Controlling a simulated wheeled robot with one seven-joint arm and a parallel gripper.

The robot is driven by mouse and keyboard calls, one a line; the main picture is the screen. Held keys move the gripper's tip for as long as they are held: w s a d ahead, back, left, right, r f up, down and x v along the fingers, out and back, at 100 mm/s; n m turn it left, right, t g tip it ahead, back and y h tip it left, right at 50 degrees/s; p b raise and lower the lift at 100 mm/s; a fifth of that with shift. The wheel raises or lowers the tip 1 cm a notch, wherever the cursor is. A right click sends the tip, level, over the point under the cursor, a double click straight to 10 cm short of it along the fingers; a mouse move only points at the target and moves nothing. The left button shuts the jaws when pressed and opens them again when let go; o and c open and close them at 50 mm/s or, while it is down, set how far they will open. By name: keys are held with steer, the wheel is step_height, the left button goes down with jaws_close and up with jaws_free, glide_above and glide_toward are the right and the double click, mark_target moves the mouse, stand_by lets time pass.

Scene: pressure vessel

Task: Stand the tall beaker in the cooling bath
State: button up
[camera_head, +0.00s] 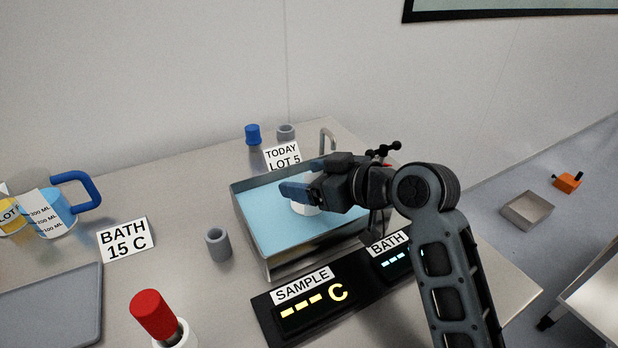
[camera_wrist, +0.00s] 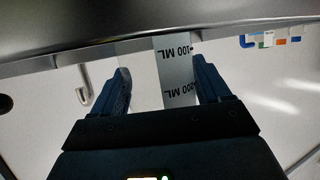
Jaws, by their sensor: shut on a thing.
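The cooling bath (camera_head: 290,262) is an open metal tray of light-blue liquid in the middle of the bench. My gripper (camera_head: 304,192) is over the bath, reaching in from the right. It is shut on the tall beaker (camera_head: 305,209), whose pale lower part shows below the fingers, within the bath's outline. In the wrist view the beaker (camera_wrist: 176,75) is between my two blue fingers (camera_wrist: 168,85), with 100 ML marks on its side. My gripper hides much of the beaker in the head view. I cannot tell whether its base touches the bath floor.
A grey cup (camera_head: 217,244) and BATH 15 C card (camera_head: 125,240) stand left of the bath. The SAMPLE display (camera_head: 312,304) is in front. A red-capped item (camera_head: 154,315) stands front left. A blue-handled jug (camera_head: 60,213) and grey tray (camera_head: 50,305) are far left. A tap (camera_head: 328,138) rises behind.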

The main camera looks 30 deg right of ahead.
steer(key=shift+f, duration=0.2)
steer(key=shift+f+b, duration=0.35)
steer(key=shift+f, duration=0.15)
steer(key=shift+f, duration=0.1)
steer(key=o, duration=1)
steer(key=shift+o, duration=0.2)
steer(key=shift+r, duration=0.25)
steer(key=v, duration=1.2)
steer(key=shift+r, duration=0.3)
